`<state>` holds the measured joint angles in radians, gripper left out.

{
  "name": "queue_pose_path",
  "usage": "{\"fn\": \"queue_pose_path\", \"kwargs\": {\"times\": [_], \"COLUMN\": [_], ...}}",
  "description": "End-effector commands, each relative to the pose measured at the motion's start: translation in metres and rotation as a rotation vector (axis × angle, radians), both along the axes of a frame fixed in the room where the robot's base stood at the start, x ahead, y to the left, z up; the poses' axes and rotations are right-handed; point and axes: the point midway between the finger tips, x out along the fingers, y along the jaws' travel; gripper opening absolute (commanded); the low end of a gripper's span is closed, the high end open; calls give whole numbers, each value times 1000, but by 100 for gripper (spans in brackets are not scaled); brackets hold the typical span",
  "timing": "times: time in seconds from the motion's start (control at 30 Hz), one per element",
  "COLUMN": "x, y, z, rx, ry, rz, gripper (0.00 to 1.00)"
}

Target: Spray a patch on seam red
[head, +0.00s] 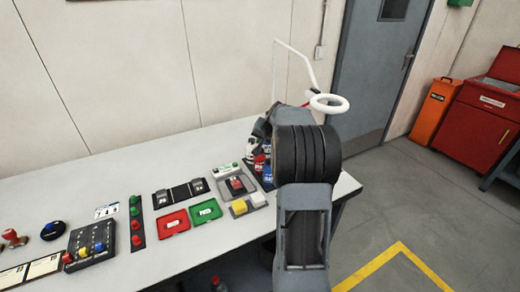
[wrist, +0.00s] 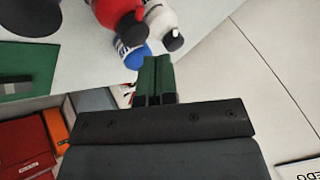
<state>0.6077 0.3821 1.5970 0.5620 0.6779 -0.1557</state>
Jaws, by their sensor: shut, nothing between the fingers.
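My gripper (wrist: 155,80) shows in the wrist view with its two dark green fingers shut together and nothing between them. Just beyond the fingertips are a red bottle or can (wrist: 115,12), a blue one (wrist: 132,50) and a white one (wrist: 162,18) with dark ends. In the head view, a red can (head: 260,162) and a blue can (head: 267,181) stand on the bench, partly hidden by my arm. My gripper is hidden behind the arm there. I cannot pick out a seam marked red in either view.
An orange bin (head: 436,103) and a red cabinet (head: 480,125) stand on the right.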

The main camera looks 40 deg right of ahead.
Motion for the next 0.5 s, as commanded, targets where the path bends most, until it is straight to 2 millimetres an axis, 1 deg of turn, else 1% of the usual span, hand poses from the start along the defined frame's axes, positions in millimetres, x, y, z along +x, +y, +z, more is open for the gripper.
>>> {"fn": "queue_pose_path", "kwargs": {"times": [0.4, 0.5], "x": [0, 0], "y": [0, 0], "z": [41, 47], "rx": [-1, -1], "ry": [-1, -1], "rz": [1, 0], "gripper": [0, 0]}}
